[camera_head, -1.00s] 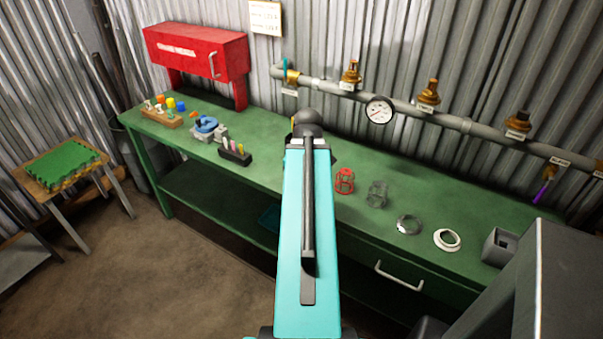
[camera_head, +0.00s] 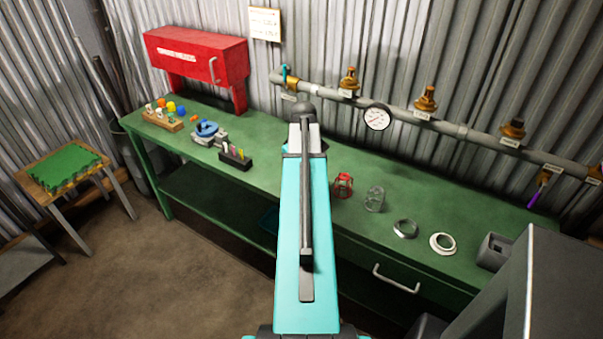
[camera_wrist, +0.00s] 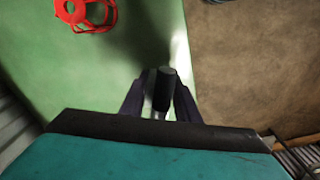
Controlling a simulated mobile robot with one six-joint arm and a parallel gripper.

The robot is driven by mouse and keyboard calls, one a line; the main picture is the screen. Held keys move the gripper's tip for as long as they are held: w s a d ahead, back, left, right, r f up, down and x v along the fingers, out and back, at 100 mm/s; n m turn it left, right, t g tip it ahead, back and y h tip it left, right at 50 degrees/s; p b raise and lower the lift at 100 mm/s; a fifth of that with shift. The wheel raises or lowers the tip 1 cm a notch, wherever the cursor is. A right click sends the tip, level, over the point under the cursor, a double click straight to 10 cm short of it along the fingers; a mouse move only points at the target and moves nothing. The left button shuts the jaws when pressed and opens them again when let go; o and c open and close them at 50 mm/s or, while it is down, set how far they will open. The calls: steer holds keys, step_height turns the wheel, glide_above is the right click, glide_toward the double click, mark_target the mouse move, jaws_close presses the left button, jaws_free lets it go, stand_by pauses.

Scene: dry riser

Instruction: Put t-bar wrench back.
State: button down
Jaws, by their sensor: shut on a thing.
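In the wrist view my gripper (camera_wrist: 158,98) is shut on a dark, round-ended bar. I take this bar for the t-bar wrench (camera_wrist: 165,86), seen nearly end on; its crossbar cannot be made out. The gripper hangs over the front part of the green bench, near its edge. In the head view my own arm hides the gripper and the wrench. A small black holder (camera_head: 235,161) with several thin coloured tools stands on the bench, just left of my arm.
A red cage (camera_head: 343,186), a clear cage (camera_head: 375,199) and two rings (camera_head: 405,228) (camera_head: 443,243) lie right of my arm. A blue vise-like thing (camera_head: 206,131) and a wooden rack (camera_head: 163,117) stand left. A pipe with brass valves (camera_head: 425,100) runs behind.

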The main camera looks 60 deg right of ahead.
steer(key=shift+w+d+f+p, duration=0.1)
steer(key=shift+w+d+p, duration=0.15)
steer(key=shift+w+d, duration=0.4)
steer(key=shift+w+d+f+p, duration=0.15)
steer(key=shift+w+d, duration=0.25)
steer(key=shift+d, duration=0.4)
steer(key=shift+w+d+r+p, duration=0.1)
steer(key=shift+w+d+p, duration=0.2)
steer(key=shift+w+d, duration=0.35)
steer(key=shift+s+d+f, duration=0.1)
steer(key=shift+s+f, duration=0.05)
steer(key=shift+f+p, duration=0.75)
steer(key=shift+f, duration=0.95)
steer(key=shift+f, duration=0.1)
steer(key=c, duration=1.4)
jaws_free()
steer(key=shift+o, duration=0.2)
step_height(320, 180, up, 12)
steer(key=b, duration=0.3)
steer(key=shift+s, duration=0.2)
